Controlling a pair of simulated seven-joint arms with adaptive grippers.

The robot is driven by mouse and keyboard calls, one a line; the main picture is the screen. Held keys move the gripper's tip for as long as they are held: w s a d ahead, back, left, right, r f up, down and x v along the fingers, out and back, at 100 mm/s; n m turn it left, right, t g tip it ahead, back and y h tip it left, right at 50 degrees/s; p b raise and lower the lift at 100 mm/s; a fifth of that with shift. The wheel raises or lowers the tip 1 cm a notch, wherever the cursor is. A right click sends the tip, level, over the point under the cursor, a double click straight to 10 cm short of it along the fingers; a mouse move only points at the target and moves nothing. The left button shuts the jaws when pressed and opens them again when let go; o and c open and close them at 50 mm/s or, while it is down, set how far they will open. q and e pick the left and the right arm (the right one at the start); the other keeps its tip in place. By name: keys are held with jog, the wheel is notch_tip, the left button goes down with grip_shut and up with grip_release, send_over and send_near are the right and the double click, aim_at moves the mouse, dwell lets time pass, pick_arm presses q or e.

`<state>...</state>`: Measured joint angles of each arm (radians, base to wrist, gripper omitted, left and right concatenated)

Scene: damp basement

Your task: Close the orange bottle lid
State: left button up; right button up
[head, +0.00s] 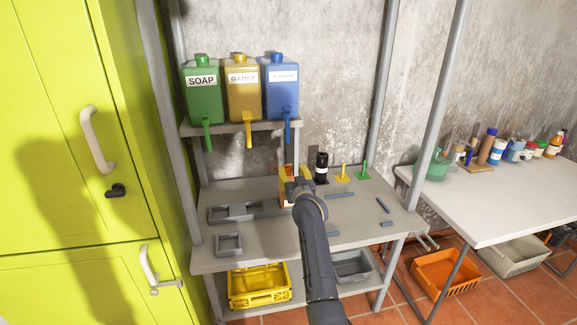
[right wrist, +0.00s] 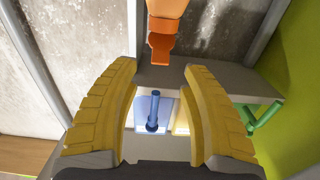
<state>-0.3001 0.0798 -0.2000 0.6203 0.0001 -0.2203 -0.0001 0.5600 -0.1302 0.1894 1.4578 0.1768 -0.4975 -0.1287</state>
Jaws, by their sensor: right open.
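The orange bottle (right wrist: 167,8) hangs down from the top edge of the right wrist view, which looks upside down. A darker orange piece that looks like its lid (right wrist: 160,47) is at its end; I cannot tell how far it stands open. My right gripper (right wrist: 160,70) has its two yellow-padded fingers spread wide, with nothing between them. The lid is just beyond the fingertips, apart from both. In the head view my right gripper (head: 293,180) is over the back of the grey workbench (head: 260,255), where orange shows around it and the bottle is mostly hidden. My left gripper is out of view.
Green, yellow and blue dispensers (head: 243,92) with levers stand on the shelf above. A black bottle (head: 321,168) and yellow and green hooks (head: 343,172) are right of my gripper. Grey trays (head: 229,245) lie left. A green cabinet (head: 75,180) borders the left.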

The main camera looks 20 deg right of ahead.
jog(key=shift+w+d, duration=0.15)
jog(key=shift+w, duration=1.3)
jog(key=shift+w+d, duration=0.1)
jog(key=shift+w, duration=1.35)
jog(key=shift+c, duration=0.4)
grip_shut()
